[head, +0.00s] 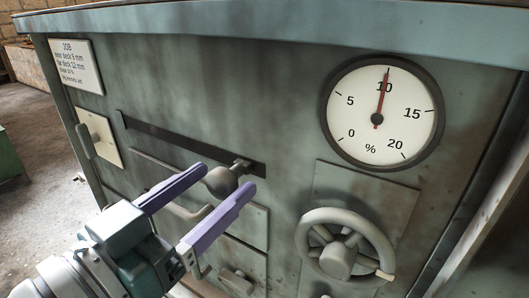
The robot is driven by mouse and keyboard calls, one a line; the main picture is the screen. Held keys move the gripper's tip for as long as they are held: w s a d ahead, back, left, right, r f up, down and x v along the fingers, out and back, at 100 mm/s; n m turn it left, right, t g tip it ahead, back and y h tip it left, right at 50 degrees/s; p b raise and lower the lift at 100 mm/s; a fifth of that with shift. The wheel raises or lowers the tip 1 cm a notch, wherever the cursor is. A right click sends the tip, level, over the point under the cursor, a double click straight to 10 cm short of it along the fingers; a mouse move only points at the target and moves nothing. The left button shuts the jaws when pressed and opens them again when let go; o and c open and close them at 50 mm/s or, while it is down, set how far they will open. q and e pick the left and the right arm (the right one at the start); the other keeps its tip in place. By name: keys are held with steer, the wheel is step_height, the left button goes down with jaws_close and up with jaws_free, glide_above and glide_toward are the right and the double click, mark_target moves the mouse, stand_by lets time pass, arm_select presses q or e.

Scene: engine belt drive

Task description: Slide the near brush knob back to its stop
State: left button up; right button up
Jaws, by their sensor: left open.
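A grey rounded knob (221,181) on a short stem stands at the right end of a dark slot (165,136) in the green panel; I take it for the near brush knob, though no label on it is readable. My left gripper (229,178) is open, with its two purple fingers pointing at the panel. In the picture the knob lies between the fingertips; whether they touch it I cannot tell. A grey bar (150,161) below the slot is partly hidden by the upper finger. My right gripper is not in view.
A round dial (377,118) marked in % has its red needle near 10. A grey handwheel (338,246) is below it. A job card (75,64) and a plate with a lever (86,140) are at the left. Another small knob (236,281) is low on the panel.

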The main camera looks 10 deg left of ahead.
arm_select(q)
steer(key=shift+x, duration=0.95)
steer(key=shift+c, duration=0.3)
jaws_close()
stand_by(0.4)
